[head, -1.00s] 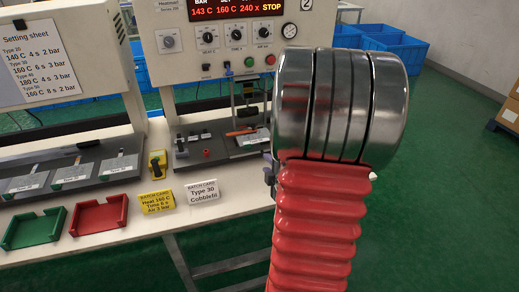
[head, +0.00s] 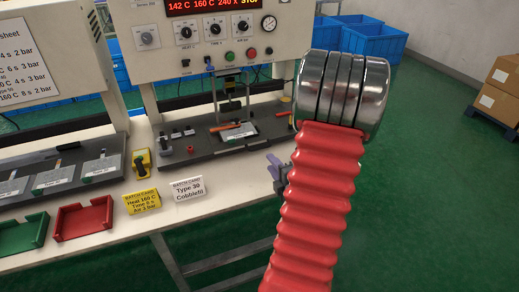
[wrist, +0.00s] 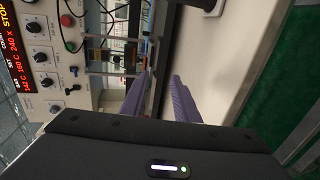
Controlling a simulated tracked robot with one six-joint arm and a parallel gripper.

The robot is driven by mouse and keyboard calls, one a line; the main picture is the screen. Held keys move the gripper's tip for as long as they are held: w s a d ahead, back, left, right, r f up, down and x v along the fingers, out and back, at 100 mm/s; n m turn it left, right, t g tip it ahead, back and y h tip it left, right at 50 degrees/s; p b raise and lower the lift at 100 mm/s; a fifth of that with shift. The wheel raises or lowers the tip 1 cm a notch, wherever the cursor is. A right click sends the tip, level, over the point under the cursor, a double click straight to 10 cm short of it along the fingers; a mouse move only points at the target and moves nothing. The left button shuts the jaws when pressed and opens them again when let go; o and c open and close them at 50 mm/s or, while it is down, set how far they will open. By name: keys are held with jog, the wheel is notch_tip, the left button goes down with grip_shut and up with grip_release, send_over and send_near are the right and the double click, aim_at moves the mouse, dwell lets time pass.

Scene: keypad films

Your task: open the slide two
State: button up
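The right-hand press station (head: 200,50) has a dark base (head: 200,152) with a white-labelled plate (head: 238,132) under its press head. I cannot tell which part is slide two, or whether it is in or out. My gripper (head: 277,168) shows small and purple at the right front of this base, partly behind my red arm sleeve. In the wrist view its two purple fingers (wrist: 161,78) are apart with nothing between them. The press frame and the bench edge show beyond the fingertips.
An orange-handled tool (head: 226,126) lies by the labelled plate. A yellow block (head: 141,163), yellow card (head: 141,200), white card (head: 187,188), red tray (head: 84,218) and green tray (head: 24,233) line the bench. Blue crates (head: 372,38) stand behind.

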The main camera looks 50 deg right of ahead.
jog(key=x, duration=1.3)
jog(key=shift+c, duration=0.4)
jog(key=shift+f, duration=0.1)
grip_shut()
